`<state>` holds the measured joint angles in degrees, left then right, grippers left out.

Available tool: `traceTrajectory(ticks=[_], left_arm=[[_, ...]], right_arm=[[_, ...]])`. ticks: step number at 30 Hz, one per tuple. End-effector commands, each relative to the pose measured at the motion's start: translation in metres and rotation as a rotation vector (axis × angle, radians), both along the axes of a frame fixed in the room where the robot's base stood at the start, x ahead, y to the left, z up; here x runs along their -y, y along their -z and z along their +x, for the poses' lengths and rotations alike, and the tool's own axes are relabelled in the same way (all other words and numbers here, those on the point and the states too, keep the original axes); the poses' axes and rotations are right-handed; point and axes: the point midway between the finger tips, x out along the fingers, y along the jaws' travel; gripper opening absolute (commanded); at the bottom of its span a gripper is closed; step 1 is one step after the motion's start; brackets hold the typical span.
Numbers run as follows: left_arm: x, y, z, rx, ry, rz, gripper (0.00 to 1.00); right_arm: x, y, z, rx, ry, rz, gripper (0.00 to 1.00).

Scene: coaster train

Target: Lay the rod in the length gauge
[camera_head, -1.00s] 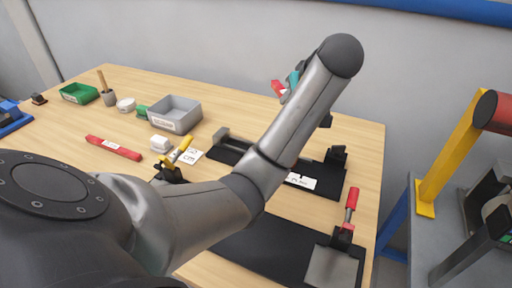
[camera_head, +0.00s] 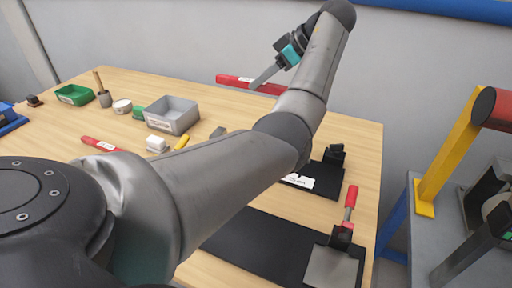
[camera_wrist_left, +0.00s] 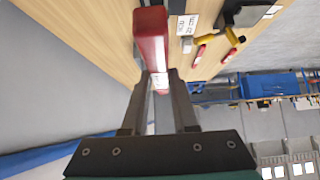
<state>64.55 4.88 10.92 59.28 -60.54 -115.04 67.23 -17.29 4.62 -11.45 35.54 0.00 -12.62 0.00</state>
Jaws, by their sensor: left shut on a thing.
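My left gripper (camera_head: 262,78) is shut on a red rod (camera_head: 233,81) with a white label, held up in the air beyond the table's back part. In the left wrist view the red rod (camera_wrist_left: 150,38) runs away from between the fingers (camera_wrist_left: 158,80). The length gauge appears to be the black base (camera_head: 322,188) with a black end block (camera_head: 335,155) and a white label (camera_head: 298,181). My left arm hides its middle, and a grey block (camera_head: 218,132) shows at its far left. My right gripper is not in view.
Another red bar (camera_head: 100,144) lies on the table at left, partly behind my arm. A red-handled clamp (camera_head: 348,210) stands at the front right, by a dark mat (camera_head: 255,250).

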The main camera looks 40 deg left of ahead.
Motion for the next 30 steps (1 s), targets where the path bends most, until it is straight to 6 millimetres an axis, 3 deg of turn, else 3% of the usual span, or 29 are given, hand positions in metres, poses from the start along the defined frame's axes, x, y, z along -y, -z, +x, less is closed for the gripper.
traceTrajectory(ticks=[6, 12, 23, 30], left_arm=[[-0.001, 0.063, -0.001, -0.008, 0.001, 0.003, 0.0], [0.0, 0.109, -0.001, -0.005, 0.002, 0.0, 0.0], [0.0, 0.142, -0.001, -0.004, 0.003, 0.0, 0.0], [0.0, 0.184, -0.001, -0.006, 0.003, -0.001, 0.0]], right_arm=[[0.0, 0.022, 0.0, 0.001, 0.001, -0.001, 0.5], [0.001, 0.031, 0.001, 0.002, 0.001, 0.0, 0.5], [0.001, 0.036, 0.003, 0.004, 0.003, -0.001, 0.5], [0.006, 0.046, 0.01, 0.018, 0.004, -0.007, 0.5]])
